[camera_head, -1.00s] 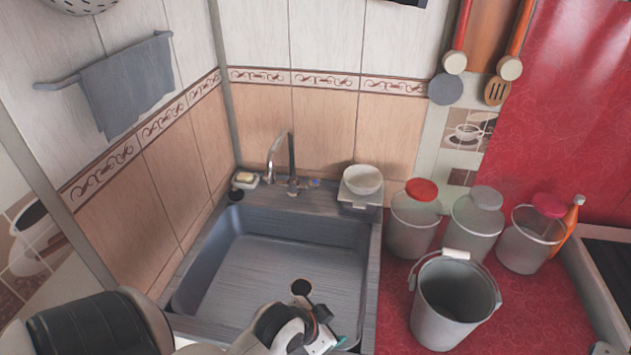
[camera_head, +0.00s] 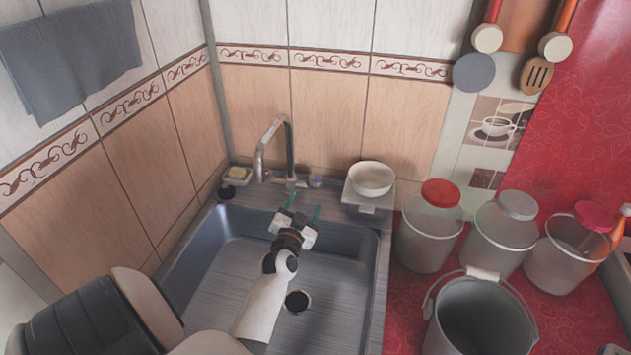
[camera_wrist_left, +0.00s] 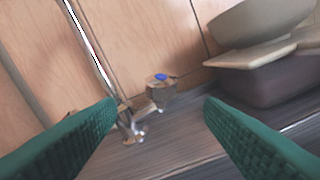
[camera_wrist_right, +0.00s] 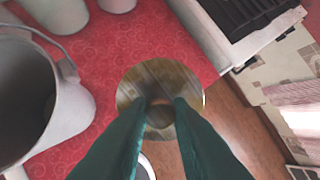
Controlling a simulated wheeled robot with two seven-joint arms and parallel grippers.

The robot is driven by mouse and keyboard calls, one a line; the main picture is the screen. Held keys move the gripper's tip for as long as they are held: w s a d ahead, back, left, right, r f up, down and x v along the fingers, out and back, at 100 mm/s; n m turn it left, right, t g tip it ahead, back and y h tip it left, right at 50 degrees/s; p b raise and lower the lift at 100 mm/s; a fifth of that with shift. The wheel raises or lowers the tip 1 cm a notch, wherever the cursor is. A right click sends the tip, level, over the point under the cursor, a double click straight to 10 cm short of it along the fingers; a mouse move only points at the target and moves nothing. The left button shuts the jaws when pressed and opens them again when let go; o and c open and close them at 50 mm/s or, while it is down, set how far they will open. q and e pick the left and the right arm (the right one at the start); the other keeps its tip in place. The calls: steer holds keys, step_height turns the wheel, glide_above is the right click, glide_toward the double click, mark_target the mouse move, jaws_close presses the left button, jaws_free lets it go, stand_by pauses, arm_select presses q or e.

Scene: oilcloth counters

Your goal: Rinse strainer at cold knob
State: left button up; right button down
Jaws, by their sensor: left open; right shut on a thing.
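The cold knob (camera_head: 315,181) has a blue dot and sits right of the tap spout (camera_head: 262,158) behind the sink. My left gripper (camera_head: 303,207) is open and empty over the back of the sink, just in front of the knob. In the left wrist view the knob (camera_wrist_left: 158,88) shows ahead, between the two green fingertips and apart from them. In the right wrist view my right gripper (camera_wrist_right: 160,103) is shut on a round, brownish, shiny thing, apparently the strainer (camera_wrist_right: 136,78). It is held beyond the red counter's edge. The head view does not show it.
The grey sink (camera_head: 345,265) is empty, with a dark drain (camera_head: 297,301). A white bowl (camera_head: 372,178) stands right of the tap, and soap (camera_head: 238,174) left. Lidded jars (camera_head: 430,235) and a grey bucket (camera_head: 480,325) crowd the red counter. The wall is close behind the tap.

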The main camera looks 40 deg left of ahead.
mark_target(314, 188)
arm_select(q)
steer(key=x, duration=1)
steer(key=shift+w+a, duration=0.15)
steer(key=shift+w, duration=0.15)
arm_select(e)
steer(key=shift+f, duration=0.15)
arm_select(q)
steer(key=c, duration=1)
steer(key=shift+o, duration=0.2)
steer(key=shift+r+n+y, duration=0.1)
steer(key=shift+n+y, duration=0.8)
steer(key=shift+y, duration=0.1)
arm_select(e)
steer(key=shift+r, duration=0.4)
arm_select(q)
steer(key=shift+n+g+y, duration=0.7)
steer(key=shift+n+y, duration=0.1)
steer(key=shift+y, duration=0.2)
arm_select(e)
steer(key=shift+f, duration=0.15)
arm_select(q)
steer(key=shift+n+y, duration=0.3)
steer(key=o, duration=1)
steer(key=shift+c, duration=0.2)
